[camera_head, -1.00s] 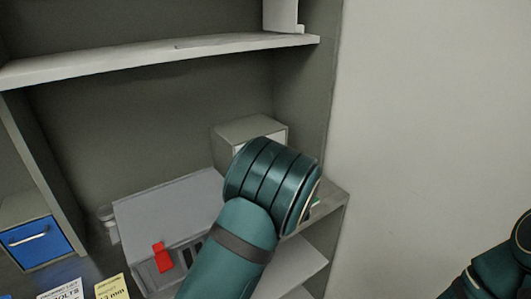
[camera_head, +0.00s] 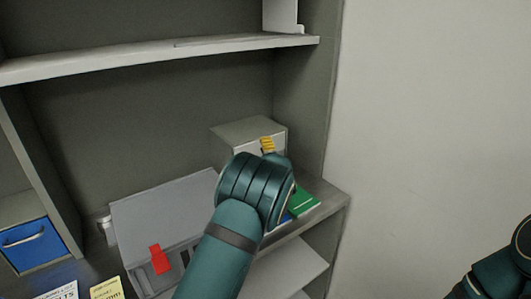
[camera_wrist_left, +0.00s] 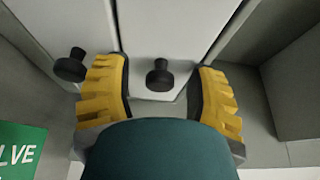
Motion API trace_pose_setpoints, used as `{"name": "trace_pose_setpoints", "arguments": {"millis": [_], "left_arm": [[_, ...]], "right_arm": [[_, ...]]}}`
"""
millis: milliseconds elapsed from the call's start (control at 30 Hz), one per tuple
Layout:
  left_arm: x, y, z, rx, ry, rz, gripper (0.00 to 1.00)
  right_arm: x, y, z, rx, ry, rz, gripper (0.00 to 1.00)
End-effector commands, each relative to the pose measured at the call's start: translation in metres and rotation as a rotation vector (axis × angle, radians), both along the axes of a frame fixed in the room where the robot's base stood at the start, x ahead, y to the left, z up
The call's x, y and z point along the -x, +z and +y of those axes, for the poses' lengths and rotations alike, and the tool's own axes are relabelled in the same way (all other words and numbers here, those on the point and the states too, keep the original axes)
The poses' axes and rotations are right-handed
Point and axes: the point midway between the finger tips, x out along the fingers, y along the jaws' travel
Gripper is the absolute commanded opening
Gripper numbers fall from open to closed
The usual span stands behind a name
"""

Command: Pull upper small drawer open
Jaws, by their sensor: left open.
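The small drawer cabinet (camera_head: 246,133) is a light grey box on the shelf, partly hidden behind my left arm in the head view. In the left wrist view two pale drawer fronts show, each with a black knob. One knob (camera_wrist_left: 159,76) lies between the yellow fingers of my left gripper (camera_wrist_left: 163,90). The other knob (camera_wrist_left: 70,67) is outside, beside the left finger. The gripper is open, with a gap on both sides of the middle knob. Both drawers look shut. A yellow fingertip (camera_head: 267,145) shows at the cabinet front in the head view. My right gripper is out of view.
A side wall bounds the shelf.

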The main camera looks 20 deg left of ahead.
Motion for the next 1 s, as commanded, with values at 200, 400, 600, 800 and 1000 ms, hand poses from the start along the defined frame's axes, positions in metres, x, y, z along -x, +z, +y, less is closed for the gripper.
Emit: {"name": "trace_pose_setpoints", "arguments": {"millis": [200, 400, 600, 800, 1000], "left_arm": [[0.000, 0.000, 0.000, 0.000, 0.000, 0.000, 0.00], [0.002, 0.000, -0.004, 0.000, -0.001, 0.001, 0.00], [0.023, 0.003, -0.033, 0.000, -0.006, 0.004, 0.00], [0.044, 0.002, -0.059, 0.001, -0.004, 0.003, 0.00], [0.050, 0.000, -0.064, 0.000, -0.001, -0.001, 0.00]], "right_arm": [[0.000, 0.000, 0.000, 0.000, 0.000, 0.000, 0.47], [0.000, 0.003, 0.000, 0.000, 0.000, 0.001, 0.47], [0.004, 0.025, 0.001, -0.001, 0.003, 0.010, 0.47], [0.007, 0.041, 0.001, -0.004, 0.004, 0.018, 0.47], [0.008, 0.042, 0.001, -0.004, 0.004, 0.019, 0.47]]}}
